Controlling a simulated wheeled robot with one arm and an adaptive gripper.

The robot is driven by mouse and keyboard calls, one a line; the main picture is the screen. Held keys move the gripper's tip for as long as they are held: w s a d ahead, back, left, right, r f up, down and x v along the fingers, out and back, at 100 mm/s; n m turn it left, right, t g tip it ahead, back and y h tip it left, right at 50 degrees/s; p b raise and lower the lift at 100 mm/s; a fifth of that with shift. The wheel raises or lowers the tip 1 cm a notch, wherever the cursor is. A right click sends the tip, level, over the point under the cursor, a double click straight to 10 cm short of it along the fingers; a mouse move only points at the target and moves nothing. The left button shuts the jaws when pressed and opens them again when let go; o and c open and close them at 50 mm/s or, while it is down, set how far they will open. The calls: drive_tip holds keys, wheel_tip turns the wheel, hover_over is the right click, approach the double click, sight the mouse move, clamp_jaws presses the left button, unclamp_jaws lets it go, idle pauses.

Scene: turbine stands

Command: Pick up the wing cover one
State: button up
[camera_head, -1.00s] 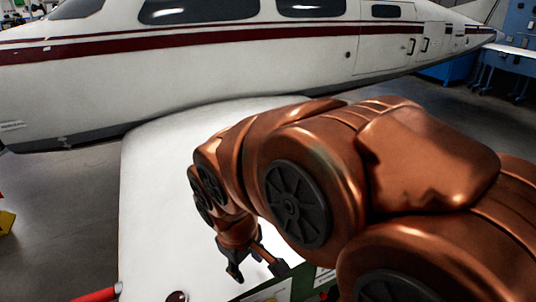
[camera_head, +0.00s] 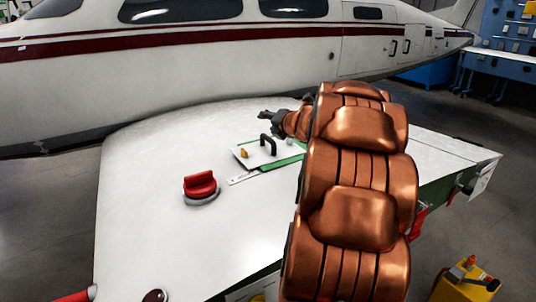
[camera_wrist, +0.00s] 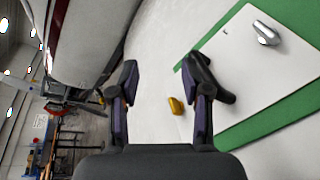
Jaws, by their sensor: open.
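A flat white panel, which looks like the wing cover (camera_head: 254,158), lies on the white wing (camera_head: 150,185) with green surface along its edge. A black handle (camera_head: 268,143) rises from the panel area in the head view. In the wrist view a white panel (camera_wrist: 262,70) lies on green, with a silver fitting (camera_wrist: 265,33) on it. A black curved part, likely the handle (camera_wrist: 222,92), shows just beyond the right finger. My gripper (camera_head: 266,116) is open and empty, beyond and above the panel in the head view. Its two fingers are spread apart in the wrist view (camera_wrist: 160,95).
A red suction-cup-like tool (camera_head: 200,186) stands on the wing left of the panel. A small yellow object (camera_head: 244,152) and a ruler-like strip (camera_head: 243,179) lie nearby. The aircraft fuselage (camera_head: 220,75) runs behind. A yellow box (camera_head: 462,288) stands at lower right.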

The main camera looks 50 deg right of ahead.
sight(268, 137)
drive_tip(key=s+f+n+y, duration=0.1)
drive_tip(key=s+d+f+n, duration=0.1)
drive_tip(key=n, duration=0.1)
drive_tip(key=s+f+n+y+b, duration=0.1)
drive_tip(key=f, duration=0.1)
drive_tip(key=shift+s+d+f+y, duration=0.1)
drive_tip(key=shift+s+d+y, duration=0.05)
drive_tip(key=shift+d+y, duration=0.15)
drive_tip(key=shift+s+a+f+n+t+y, duration=0.1)
drive_tip(key=shift+s+f+n+t+y, duration=0.25)
drive_tip(key=shift+n, duration=0.35)
drive_tip(key=shift+x, duration=0.85)
drive_tip(key=shift+d+f+p+x, duration=0.15)
drive_tip(key=shift+p+x, duration=0.1)
drive_tip(key=shift+x, duration=0.75)
drive_tip(key=shift+d+f+p+x, duration=0.15)
drive_tip(key=shift+p+x, duration=0.1)
drive_tip(key=shift+x, duration=0.75)
drive_tip(key=shift+a+f+p+x, duration=0.1)
drive_tip(key=shift+p+x, duration=0.15)
drive_tip(key=shift+x, duration=0.75)
drive_tip(key=shift+s, duration=0.15)
drive_tip(key=shift+c, duration=0.5)
clamp_jaws()
